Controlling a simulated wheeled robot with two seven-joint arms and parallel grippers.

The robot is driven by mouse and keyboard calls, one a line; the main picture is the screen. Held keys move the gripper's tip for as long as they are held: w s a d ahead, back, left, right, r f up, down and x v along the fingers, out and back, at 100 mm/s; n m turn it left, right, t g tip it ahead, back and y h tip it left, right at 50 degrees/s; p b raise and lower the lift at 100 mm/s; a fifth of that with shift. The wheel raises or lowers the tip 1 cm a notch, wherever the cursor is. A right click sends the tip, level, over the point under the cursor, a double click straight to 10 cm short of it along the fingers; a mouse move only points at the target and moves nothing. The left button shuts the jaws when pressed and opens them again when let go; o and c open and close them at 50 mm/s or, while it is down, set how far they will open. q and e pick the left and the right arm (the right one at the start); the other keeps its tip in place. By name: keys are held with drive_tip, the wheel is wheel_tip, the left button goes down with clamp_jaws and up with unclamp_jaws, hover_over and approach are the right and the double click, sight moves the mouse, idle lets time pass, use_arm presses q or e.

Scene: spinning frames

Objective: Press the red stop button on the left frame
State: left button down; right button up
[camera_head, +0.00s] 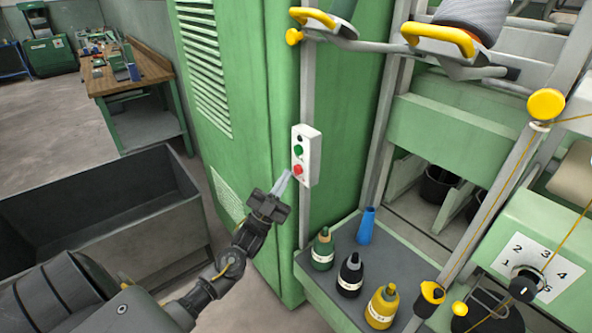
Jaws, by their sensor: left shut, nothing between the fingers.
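A white control box (314,157) is fixed upright on the side of the tall green cabinet's post. It carries a black knob or button at the top, a green button (298,151) in the middle and the red stop button (297,169) at the bottom. My left gripper (286,175) comes up from the lower left, shut and empty. Its fingertips are just left of and slightly below the red button. I cannot tell whether they touch it. My right gripper is not in view.
The green cabinet (240,90) stands behind my left gripper. A dark open bin (105,205) is at the left. A grey shelf (328,283) below the box bears green, black and yellow bottles and a blue cone (366,226). A numbered dial (525,284) is at the right.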

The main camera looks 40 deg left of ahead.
use_arm(q)
drive_tip(key=shift+s+a+p, duration=0.25)
drive_tip(key=shift+s, duration=0.55)
drive_tip(key=shift+s+a+p, duration=0.2)
drive_tip(key=shift+s+a, duration=0.05)
drive_tip(key=shift+s, duration=0.55)
drive_tip(key=shift+s+a+p, duration=0.25)
drive_tip(key=shift+s, duration=0.55)
